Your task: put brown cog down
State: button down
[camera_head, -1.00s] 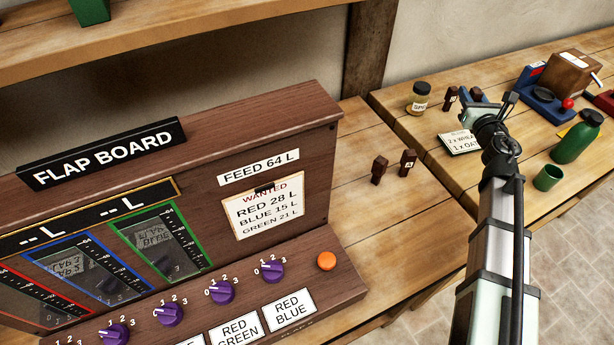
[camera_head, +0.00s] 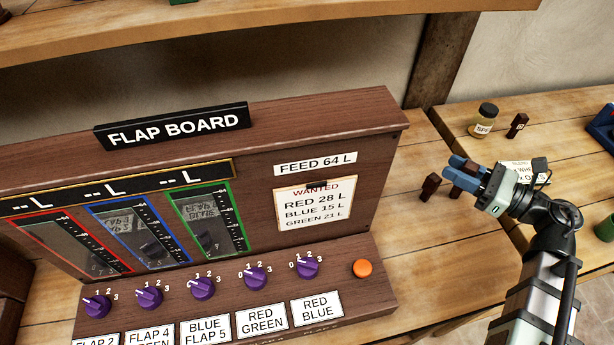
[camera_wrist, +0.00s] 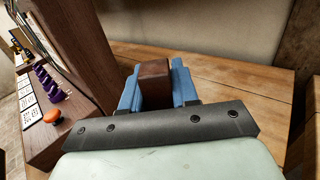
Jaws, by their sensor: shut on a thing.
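The brown cog (camera_wrist: 154,80), seen as a plain dark brown block, is between the two blue fingers of my gripper (camera_wrist: 157,70) in the wrist view. In the head view my gripper (camera_head: 460,167) is shut on it over the table, just right of the flap board, and the fingers hide most of it. A small dark brown piece (camera_head: 430,187) stands on the table just left of the fingers. I cannot tell whether the held cog touches the table.
The flap board (camera_head: 384,140) with purple knobs and an orange button (camera_head: 362,268) stands close on the left. A jar (camera_head: 483,120), another small brown piece (camera_head: 517,126) and a white card (camera_head: 518,170) are at the right. Bare tabletop lies in front of the gripper.

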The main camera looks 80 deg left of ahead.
jog(key=shift+n+g+h, duration=0.4)
jog(key=shift+g+h, duration=0.1)
jog(key=shift+g, duration=0.1)
jog(key=shift+s+d+f, duration=0.25)
jog(key=shift+s+f, duration=0.05)
jog(key=shift+f, duration=1.4)
jog(key=shift+s+d+f, duration=0.25)
jog(key=shift+f, duration=1.4)
jog(key=shift+s+d+f, duration=0.25)
jog(key=shift+s+f, duration=0.05)
jog(key=shift+f, duration=1.4)
jog(key=shift+f, duration=0.15)
jog(key=c, duration=1.1)
grip_release()
jog(key=shift+r, duration=0.2)
jog(key=v, duration=1.2)
